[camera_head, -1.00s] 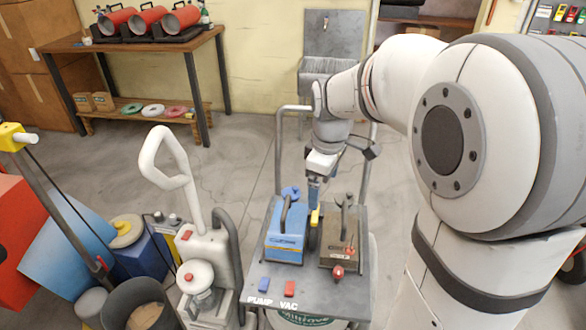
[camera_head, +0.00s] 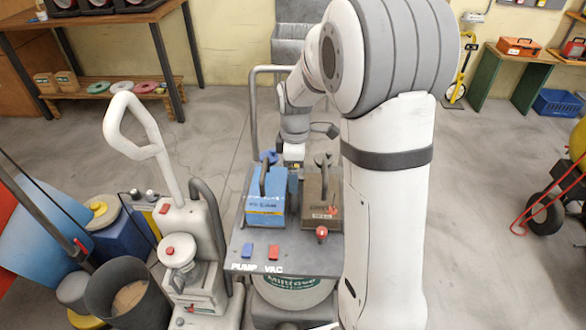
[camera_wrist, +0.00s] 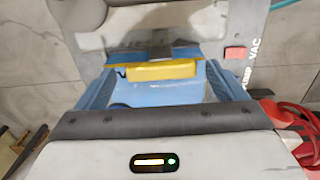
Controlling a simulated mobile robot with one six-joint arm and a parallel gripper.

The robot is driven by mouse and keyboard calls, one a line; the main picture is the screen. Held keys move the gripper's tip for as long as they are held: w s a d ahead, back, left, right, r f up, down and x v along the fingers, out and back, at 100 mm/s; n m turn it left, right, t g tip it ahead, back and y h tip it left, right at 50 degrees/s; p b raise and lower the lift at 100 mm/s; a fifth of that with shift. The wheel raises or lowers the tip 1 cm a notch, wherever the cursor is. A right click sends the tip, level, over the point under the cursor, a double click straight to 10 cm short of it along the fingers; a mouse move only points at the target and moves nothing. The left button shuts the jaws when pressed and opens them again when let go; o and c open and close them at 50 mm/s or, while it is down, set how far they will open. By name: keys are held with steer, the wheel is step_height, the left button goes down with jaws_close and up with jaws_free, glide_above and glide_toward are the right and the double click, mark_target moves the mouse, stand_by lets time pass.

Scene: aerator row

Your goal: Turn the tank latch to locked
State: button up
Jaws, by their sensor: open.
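The cart (camera_head: 262,262) marked PUMP and VAC carries a blue unit (camera_head: 265,212) and a brown unit (camera_head: 318,213). My gripper (camera_head: 294,180) points down between the tops of the two units, partly hidden in the head view. A dark piece (camera_wrist: 159,53) sits just beyond the bar. The latch's position marks are not readable.
A blue switch (camera_head: 247,250) and a red switch (camera_head: 272,251) lie on the cart's front, with a red knob (camera_head: 321,233) nearby. A grey upright machine (camera_head: 185,240) and a dark bin (camera_head: 128,293) stand left. Floor on the right is mostly clear.

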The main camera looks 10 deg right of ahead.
steer(key=shift+c, duration=0.3)
steer(key=c, duration=0.9)
